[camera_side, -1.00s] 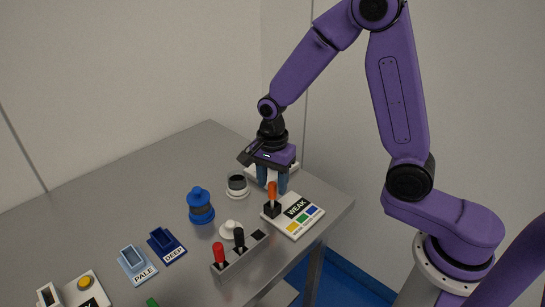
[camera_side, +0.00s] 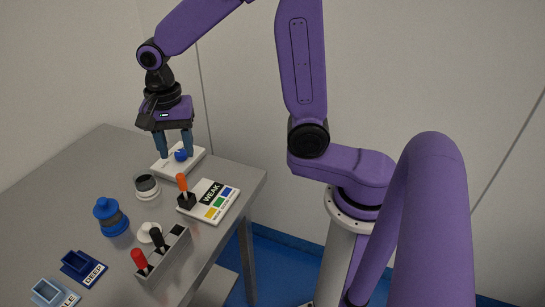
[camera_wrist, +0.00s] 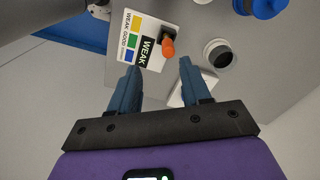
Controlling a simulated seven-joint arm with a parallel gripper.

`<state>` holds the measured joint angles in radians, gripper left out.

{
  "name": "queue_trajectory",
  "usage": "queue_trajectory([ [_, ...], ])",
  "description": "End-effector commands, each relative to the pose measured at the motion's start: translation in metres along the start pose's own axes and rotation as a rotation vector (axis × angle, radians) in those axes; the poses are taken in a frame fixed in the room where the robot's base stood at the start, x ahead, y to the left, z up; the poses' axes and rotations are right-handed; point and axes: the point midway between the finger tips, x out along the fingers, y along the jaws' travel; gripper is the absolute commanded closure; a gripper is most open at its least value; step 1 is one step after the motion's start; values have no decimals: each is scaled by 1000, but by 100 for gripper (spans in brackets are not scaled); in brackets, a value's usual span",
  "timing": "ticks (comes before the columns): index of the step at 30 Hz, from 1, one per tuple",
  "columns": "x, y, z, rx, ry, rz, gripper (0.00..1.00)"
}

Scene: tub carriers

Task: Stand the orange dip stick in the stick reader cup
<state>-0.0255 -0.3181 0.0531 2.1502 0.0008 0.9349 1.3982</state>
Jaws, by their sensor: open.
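The orange dip stick (camera_side: 182,182) stands roughly upright in the small black cup (camera_side: 187,201) on the white reader card marked WEAK (camera_side: 228,199). In the wrist view, the stick (camera_wrist: 168,47) shows beyond my fingertips, above the reader card (camera_wrist: 130,20). My gripper (camera_side: 175,152) is open with nothing held. It is behind and above the stick, apart from it, over a white pad (camera_side: 198,153) with a blue knob (camera_side: 181,155). The stick's lower end is hidden inside the cup.
A grey rack (camera_side: 170,255) holds a red stick (camera_side: 139,259) and a black stick (camera_side: 157,238). A white-rimmed dark pot (camera_side: 147,186), a blue jar (camera_side: 109,217) and a small white lid (camera_side: 148,230) stand nearby. A blue DEEP tray (camera_side: 82,265) is at the front left.

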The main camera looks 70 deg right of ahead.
Motion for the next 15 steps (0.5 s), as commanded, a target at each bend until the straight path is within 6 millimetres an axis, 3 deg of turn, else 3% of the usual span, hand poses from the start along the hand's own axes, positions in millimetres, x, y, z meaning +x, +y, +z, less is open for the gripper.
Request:
queue_trajectory([
  [15, -4, 79, 42, -948, 2, -13, 53],
])
